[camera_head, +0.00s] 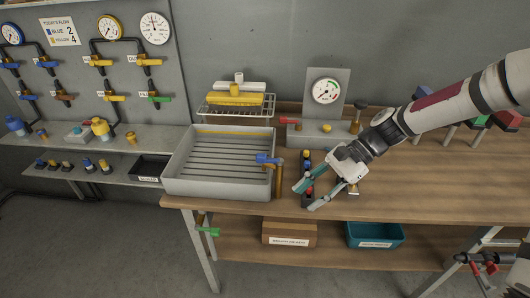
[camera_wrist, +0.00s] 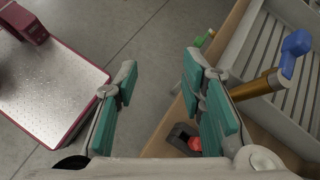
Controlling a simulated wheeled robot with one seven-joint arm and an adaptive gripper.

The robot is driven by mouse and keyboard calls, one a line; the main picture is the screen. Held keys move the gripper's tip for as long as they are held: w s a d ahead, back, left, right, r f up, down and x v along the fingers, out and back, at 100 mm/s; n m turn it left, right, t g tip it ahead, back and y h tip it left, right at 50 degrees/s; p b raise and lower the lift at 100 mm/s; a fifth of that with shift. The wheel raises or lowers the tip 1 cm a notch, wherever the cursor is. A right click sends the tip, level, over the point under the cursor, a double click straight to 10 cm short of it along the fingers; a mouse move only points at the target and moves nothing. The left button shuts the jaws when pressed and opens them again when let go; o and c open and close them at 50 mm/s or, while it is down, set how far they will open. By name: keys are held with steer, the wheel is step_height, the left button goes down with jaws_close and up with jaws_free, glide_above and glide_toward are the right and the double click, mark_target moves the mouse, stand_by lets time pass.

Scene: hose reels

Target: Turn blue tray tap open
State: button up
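The grey ribbed tray (camera_head: 215,187) sits on the left end of the wooden bench. At its right front corner, a tap with a blue handle (camera_head: 267,159) joins an upright brass pipe (camera_head: 279,181). In the wrist view the blue handle (camera_wrist: 294,52) and brass pipe (camera_wrist: 258,86) show at the upper right, to the right of my fingers. My gripper (camera_head: 305,197) is open, with teal pads, right of the tap and apart from it. In the wrist view the space between my fingers (camera_wrist: 160,68) is empty, with floor below.
Several coloured caps (camera_head: 306,166) stand close by my gripper, between tap and wrist. A gauge block with a red lever (camera_head: 290,121) stands behind. A green-handled tap (camera_head: 209,231) hangs below the bench's left end. A red-rimmed plate (camera_wrist: 55,85) shows left in the wrist view.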

steer(key=w+m+t+y, duration=0.1)
steer(key=w+m+y, duration=0.3)
steer(key=w+y, duration=0.1)
steer(key=m+t+y, duration=0.3)
steer(key=m+y, duration=0.1)
glide_toward(264, 155)
steer(key=a+p, duration=0.3)
steer(key=a, duration=0.7)
steer(key=shift+w+f, duration=0.1)
jaws_close()
